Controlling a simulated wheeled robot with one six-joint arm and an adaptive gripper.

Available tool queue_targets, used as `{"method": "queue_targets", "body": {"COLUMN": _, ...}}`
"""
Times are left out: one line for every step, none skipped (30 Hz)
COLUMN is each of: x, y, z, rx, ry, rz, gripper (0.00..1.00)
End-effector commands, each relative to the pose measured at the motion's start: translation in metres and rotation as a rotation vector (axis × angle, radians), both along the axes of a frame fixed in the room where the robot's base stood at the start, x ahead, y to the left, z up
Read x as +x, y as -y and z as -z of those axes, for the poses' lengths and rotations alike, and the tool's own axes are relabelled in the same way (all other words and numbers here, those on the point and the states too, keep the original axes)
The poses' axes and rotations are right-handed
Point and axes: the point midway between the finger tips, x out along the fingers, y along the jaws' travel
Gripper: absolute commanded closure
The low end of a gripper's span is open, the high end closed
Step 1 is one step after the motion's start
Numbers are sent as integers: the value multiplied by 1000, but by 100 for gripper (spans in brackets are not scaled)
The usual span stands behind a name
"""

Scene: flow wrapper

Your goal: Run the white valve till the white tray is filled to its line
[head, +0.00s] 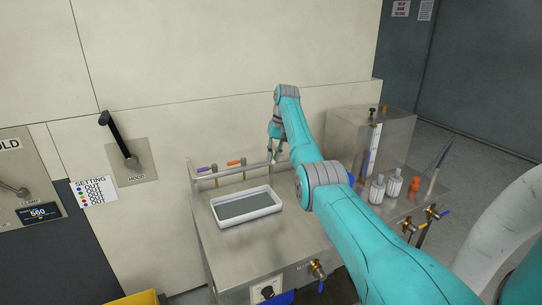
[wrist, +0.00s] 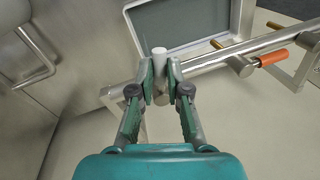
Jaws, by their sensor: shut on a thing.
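The white tray (head: 250,217) stands on the steel bench under a pipe rail, and its rim also shows at the top of the wrist view (wrist: 237,18). A flat grey surface fills its inside; I cannot make out a fill line or tell how high any liquid stands. My gripper (head: 275,150) is at the right end of the rail, behind the tray. In the wrist view my gripper (wrist: 160,80) is shut on the pale handle of the white valve (wrist: 159,58), with its tip showing between the fingers. In the head view my gripper mostly hides this handle.
The rail (head: 222,173) also carries a purple handle (head: 205,169) and an orange handle (head: 236,162), left of my gripper. A steel tank (head: 385,135), white-capped bottles (head: 377,190) and an orange item (head: 414,187) stand at the right. The wall is close behind the rail.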

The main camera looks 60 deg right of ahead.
Motion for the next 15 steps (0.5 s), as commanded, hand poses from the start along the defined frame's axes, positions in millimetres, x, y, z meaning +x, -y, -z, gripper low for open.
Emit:
{"method": "queue_targets", "body": {"x": 0, "y": 1, "z": -2, "rx": -1, "ry": 1, "rz": -25, "gripper": 100}}
{"method": "queue_targets", "body": {"x": -1, "y": 2, "z": -2, "rx": -1, "ry": 1, "rz": -40, "gripper": 100}}
{"method": "queue_targets", "body": {"x": -1, "y": 3, "z": -1, "rx": -1, "ry": 1, "rz": -60, "gripper": 100}}
{"method": "queue_targets", "body": {"x": -2, "y": 3, "z": -1, "rx": -1, "ry": 1, "rz": -73, "gripper": 100}}
{"method": "queue_targets", "body": {"x": -2, "y": 3, "z": -1, "rx": -1, "ry": 1, "rz": -86, "gripper": 100}}
{"method": "queue_targets", "body": {"x": -2, "y": 4, "z": -2, "rx": -2, "ry": 2, "rz": -99, "gripper": 100}}
{"method": "queue_targets", "body": {"x": -2, "y": 4, "z": -2, "rx": -2, "ry": 2, "rz": -110, "gripper": 100}}
{"method": "queue_targets", "body": {"x": -2, "y": 4, "z": -2, "rx": -1, "ry": 2, "rz": -118, "gripper": 100}}
{"method": "queue_targets", "body": {"x": -3, "y": 5, "z": -2, "rx": -2, "ry": 2, "rz": -128, "gripper": 100}}
{"method": "queue_targets", "body": {"x": -3, "y": 5, "z": -2, "rx": -2, "ry": 3, "rz": -135, "gripper": 100}}
{"method": "queue_targets", "body": {"x": -3, "y": 5, "z": -1, "rx": -2, "ry": 3, "rz": -140, "gripper": 100}}
{"method": "queue_targets", "body": {"x": -3, "y": 6, "z": -1, "rx": -2, "ry": 3, "rz": -145, "gripper": 100}}
{"method": "queue_targets", "body": {"x": -3, "y": 6, "z": -1, "rx": -2, "ry": 2, "rz": -148, "gripper": 100}}
{"method": "queue_targets", "body": {"x": -3, "y": 6, "z": -1, "rx": -2, "ry": 2, "rz": -151, "gripper": 100}}
{"method": "queue_targets", "body": {"x": -3, "y": 6, "z": -1, "rx": -2, "ry": 3, "rz": -155, "gripper": 100}}
